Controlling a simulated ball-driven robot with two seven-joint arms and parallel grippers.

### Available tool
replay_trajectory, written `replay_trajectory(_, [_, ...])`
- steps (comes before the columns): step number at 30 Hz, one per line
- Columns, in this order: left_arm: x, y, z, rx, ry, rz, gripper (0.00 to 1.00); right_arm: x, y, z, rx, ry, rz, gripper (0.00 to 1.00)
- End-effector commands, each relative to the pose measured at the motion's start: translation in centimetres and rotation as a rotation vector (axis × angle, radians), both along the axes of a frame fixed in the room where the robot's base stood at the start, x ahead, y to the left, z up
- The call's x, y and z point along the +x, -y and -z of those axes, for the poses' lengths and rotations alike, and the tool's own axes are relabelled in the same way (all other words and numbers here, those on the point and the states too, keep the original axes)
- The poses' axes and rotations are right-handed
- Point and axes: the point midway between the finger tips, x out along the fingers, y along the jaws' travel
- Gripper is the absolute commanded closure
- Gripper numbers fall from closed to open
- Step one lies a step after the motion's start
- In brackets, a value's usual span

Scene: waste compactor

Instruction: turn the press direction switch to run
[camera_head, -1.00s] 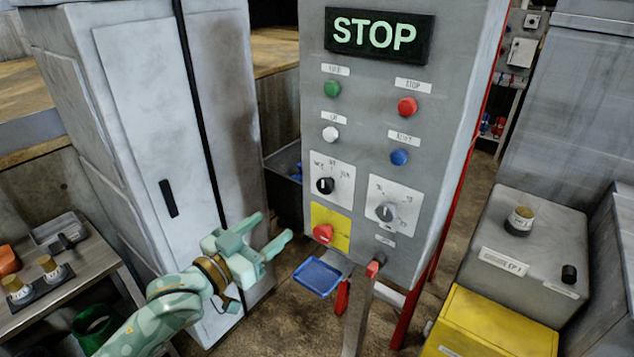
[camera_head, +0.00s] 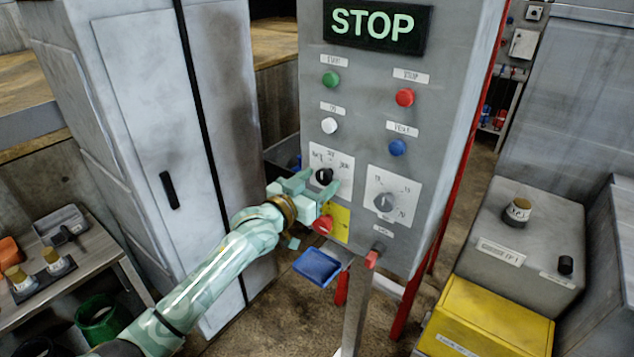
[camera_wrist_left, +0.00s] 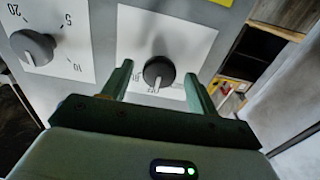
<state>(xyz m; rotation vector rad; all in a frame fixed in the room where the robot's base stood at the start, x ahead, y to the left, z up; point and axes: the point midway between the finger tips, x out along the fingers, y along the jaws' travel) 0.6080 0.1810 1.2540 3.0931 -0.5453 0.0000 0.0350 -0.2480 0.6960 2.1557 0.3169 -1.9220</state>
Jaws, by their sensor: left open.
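The press direction switch (camera_head: 323,176) is a black knob on a white plate, on the grey control panel (camera_head: 360,135). In the left wrist view the knob (camera_wrist_left: 158,72) shows upside down, its white pointer towards the middle label, which seems to read OFF. The right-hand label in the head view seems to read RUN; the left one is hard to read. My left gripper (camera_head: 314,184) is open at the plate, one finger on each side of the knob. The wrist view shows gaps between knob and fingers. My right gripper is out of view.
A red button (camera_head: 323,225) on a yellow plate sits just below my left gripper. A grey dial (camera_head: 384,202) is to the right of the switch. A blue tray (camera_head: 317,266) hangs below the panel. A grey cabinet (camera_head: 150,110) stands to the left.

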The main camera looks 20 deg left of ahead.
Motion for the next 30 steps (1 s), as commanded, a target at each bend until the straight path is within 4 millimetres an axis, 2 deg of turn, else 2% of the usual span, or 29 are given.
replay_trajectory(5, [0.0, 0.0, 0.0, 0.000, 0.000, 0.000, 0.41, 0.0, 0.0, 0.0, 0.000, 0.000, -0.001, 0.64])
replay_trajectory(9, [0.0, 0.0, 0.0, 0.000, -0.001, 0.000, 0.79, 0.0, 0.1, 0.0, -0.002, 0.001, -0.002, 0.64])
replay_trajectory(10, [0.0, 0.0, 0.0, 0.000, -0.001, 0.000, 0.85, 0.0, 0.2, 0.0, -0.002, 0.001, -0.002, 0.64])
replay_trajectory(20, [0.0, -0.1, 0.0, 0.030, 0.009, -0.001, 0.85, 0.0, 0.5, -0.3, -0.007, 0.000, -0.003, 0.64])
replay_trajectory(30, [0.0, 0.0, -0.1, 0.225, 0.079, 0.000, 0.85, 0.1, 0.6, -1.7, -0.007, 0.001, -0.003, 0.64])
